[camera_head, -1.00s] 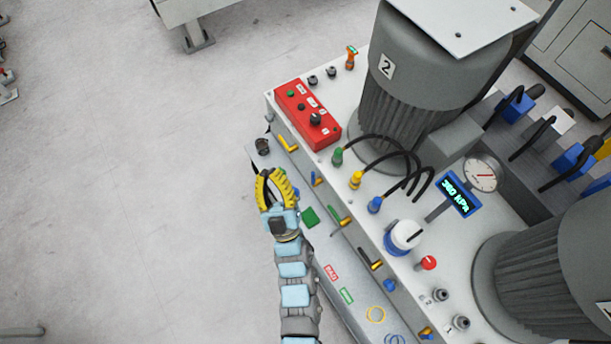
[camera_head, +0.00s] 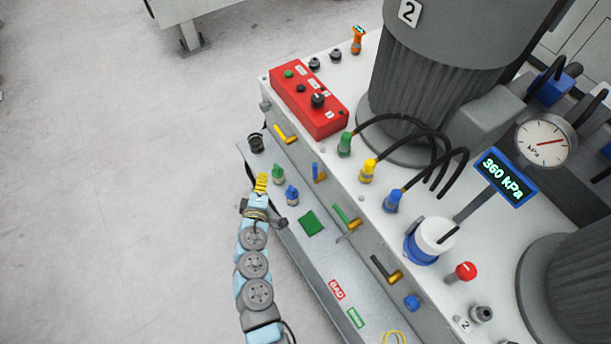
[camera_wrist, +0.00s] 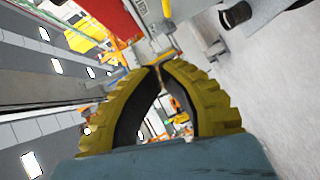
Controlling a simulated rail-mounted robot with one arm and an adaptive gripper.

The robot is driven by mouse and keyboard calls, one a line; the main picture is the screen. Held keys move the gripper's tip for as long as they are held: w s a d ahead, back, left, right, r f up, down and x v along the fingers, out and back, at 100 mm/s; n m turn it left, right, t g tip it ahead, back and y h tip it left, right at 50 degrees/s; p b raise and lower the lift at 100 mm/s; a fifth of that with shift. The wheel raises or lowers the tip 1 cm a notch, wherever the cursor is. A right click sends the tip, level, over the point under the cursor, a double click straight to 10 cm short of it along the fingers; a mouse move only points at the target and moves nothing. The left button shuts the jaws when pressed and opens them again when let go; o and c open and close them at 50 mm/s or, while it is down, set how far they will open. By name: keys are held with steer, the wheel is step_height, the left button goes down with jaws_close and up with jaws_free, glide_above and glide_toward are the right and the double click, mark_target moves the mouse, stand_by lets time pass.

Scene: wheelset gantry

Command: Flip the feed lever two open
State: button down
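Several small levers line the front face of the machine in the head view: one with a yellow handle (camera_head: 281,132), one blue (camera_head: 316,171), one green (camera_head: 341,213) and one black (camera_head: 379,264). I cannot read which one is numbered two. My gripper (camera_head: 262,180), with yellow ribbed fingers, is left of the levers, beside the lower ledge and below the yellow one. In the wrist view my gripper (camera_wrist: 159,65) has its curved fingertips together, with nothing held between them. The machine's front and red panel lie beyond the tips there.
The lower ledge carries green (camera_head: 278,174) and blue (camera_head: 292,195) connectors, a black cylinder (camera_head: 256,143) and a green square (camera_head: 310,223). A red control box (camera_head: 309,100) and hose plugs sit on top. A display (camera_head: 506,178) reads 360 kPa. The floor to the left is clear.

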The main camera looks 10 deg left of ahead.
steer(key=w+d+h+b, duration=0.3)
steer(key=d+b, duration=0.1)
steer(key=d, duration=0.2)
steer(key=w+d+f+m+h+b, duration=0.1)
steer(key=w+d+h+b, duration=0.2)
steer(key=d, duration=0.3)
steer(key=shift+w+m+t+h+b, duration=0.35)
steer(key=shift+w+h, duration=0.15)
steer(key=shift+w, duration=0.15)
stand_by(0.4)
steer(key=shift+f+b, duration=0.15)
steer(key=shift+b, duration=0.35)
steer(key=shift+s+d+r+m+t+b, duration=0.35)
steer(key=shift+s+d+m+b, duration=0.15)
steer(key=shift+b, duration=0.65)
